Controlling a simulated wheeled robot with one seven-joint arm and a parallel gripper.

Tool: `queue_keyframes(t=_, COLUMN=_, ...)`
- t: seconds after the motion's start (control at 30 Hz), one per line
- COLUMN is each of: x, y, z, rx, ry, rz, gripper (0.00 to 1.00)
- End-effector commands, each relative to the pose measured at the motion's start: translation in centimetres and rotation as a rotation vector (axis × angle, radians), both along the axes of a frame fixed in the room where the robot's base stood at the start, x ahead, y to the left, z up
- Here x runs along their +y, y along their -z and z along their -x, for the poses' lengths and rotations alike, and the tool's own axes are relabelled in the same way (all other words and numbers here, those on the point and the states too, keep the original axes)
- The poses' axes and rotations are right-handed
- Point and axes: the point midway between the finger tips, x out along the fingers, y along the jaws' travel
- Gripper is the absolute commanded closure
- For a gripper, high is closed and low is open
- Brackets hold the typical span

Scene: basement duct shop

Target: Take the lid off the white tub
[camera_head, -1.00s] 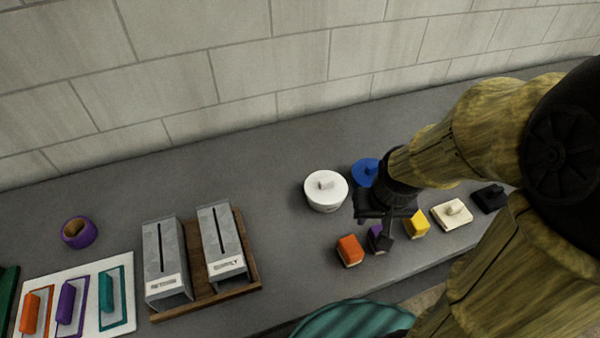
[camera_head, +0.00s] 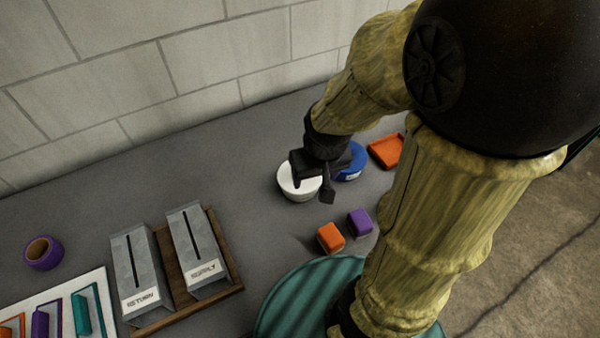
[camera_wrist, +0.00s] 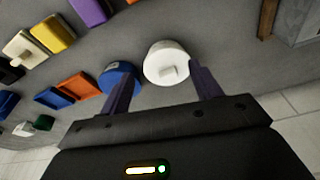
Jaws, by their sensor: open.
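The white tub (camera_head: 299,183) stands on the grey bench with its round white lid on, partly hidden by my gripper in the head view. In the wrist view the white tub (camera_wrist: 166,62) shows its lid from above, with a small block-shaped handle (camera_wrist: 169,71) on it. My gripper (camera_head: 328,190) is over the right side of the tub in the head view. In the wrist view my gripper (camera_wrist: 162,85) is open and empty, its fingers pointing toward the tub, the lid's near edge showing between them. The lid handle is hidden in the head view.
A blue tub (camera_head: 350,161) stands close to the right of the white one. An orange tray (camera_head: 386,151) lies beyond it. Orange (camera_head: 331,237) and purple (camera_head: 360,222) blocks sit in front. Two grey slotted boxes (camera_head: 199,252) stand at left on a wooden base. Bench between is clear.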

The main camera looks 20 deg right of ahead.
Motion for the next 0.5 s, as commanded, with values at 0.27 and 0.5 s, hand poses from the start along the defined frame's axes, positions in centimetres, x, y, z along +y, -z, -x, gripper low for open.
queue_keyframes(t=0.27, x=0.0, y=-4.9, z=-6.2, rx=0.123, ry=-0.096, rz=0.011, gripper=0.35)
queue_keyframes(t=0.5, x=-0.1, y=-6.9, z=-10.4, rx=0.217, ry=-0.182, rz=0.023, gripper=0.35)
